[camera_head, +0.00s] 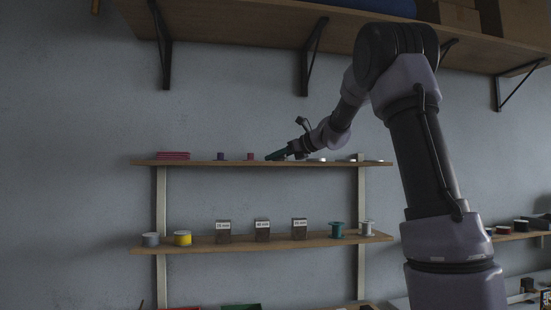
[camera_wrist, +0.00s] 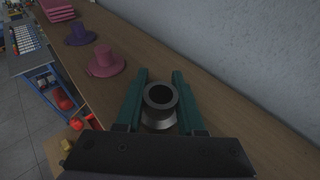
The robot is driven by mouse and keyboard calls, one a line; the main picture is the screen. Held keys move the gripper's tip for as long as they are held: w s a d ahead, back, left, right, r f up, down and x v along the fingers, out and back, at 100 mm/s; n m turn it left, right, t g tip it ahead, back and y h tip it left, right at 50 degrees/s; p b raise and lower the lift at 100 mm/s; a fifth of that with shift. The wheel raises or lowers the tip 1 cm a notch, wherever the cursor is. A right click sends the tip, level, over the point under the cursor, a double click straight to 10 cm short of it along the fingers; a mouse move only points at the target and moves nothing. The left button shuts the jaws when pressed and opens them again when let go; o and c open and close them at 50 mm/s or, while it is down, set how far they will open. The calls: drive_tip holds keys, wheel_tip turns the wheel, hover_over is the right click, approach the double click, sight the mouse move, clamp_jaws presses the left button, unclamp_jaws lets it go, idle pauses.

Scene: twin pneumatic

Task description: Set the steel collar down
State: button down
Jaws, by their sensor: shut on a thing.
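The steel collar (camera_wrist: 160,110) is a dark grey, round piece with a hole through its top, upright between my fingers in the wrist view. My gripper (camera_wrist: 160,76) has two teal fingers, one on each side of the collar, shut on it. In the head view my gripper (camera_head: 273,157) is at the upper wall shelf (camera_head: 200,163), right of a pink flanged collar (camera_head: 249,157). The steel collar cannot be made out there. Whether its underside touches the shelf cannot be told.
A purple flanged collar (camera_wrist: 80,36) and the pink one (camera_wrist: 106,62) stand farther along the shelf, before a pink stack (camera_wrist: 58,10). Small pale pieces (camera_head: 318,160) lie right of my gripper. The lower shelf (camera_head: 200,246) holds spools and labelled blocks. The wall runs close behind.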

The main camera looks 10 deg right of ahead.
drive_tip(key=shift+f, duration=0.2)
drive_tip(key=c, duration=0.5)
unclamp_jaws()
drive_tip(key=shift+f, duration=0.1)
drive_tip(key=shift+a, duration=0.1)
